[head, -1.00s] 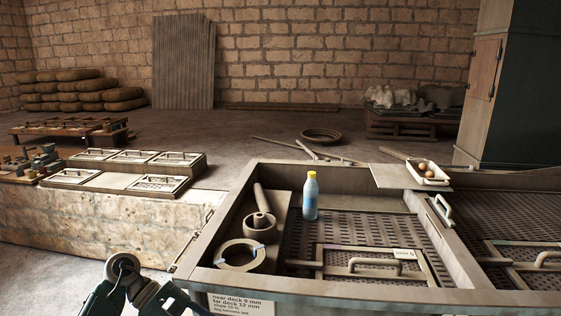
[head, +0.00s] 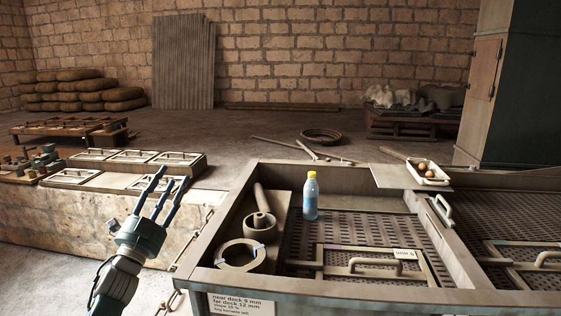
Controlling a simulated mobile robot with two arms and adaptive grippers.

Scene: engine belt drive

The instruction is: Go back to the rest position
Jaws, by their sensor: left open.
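My left gripper (head: 160,188) is in the lower left of the head view. Its fingers are spread, point up and away, and hold nothing. It is left of the metal tray frame (head: 210,240), in front of the stone-sided bench, and appears apart from both. My right gripper is not in view.
A blue bottle with a yellow cap (head: 311,196) stands upright on the perforated deck. A ring (head: 240,255) lies in the tray's left compartment beside a round part with a shaft (head: 262,215). A stone-sided bench (head: 60,225) stands at left. Open floor lies behind.

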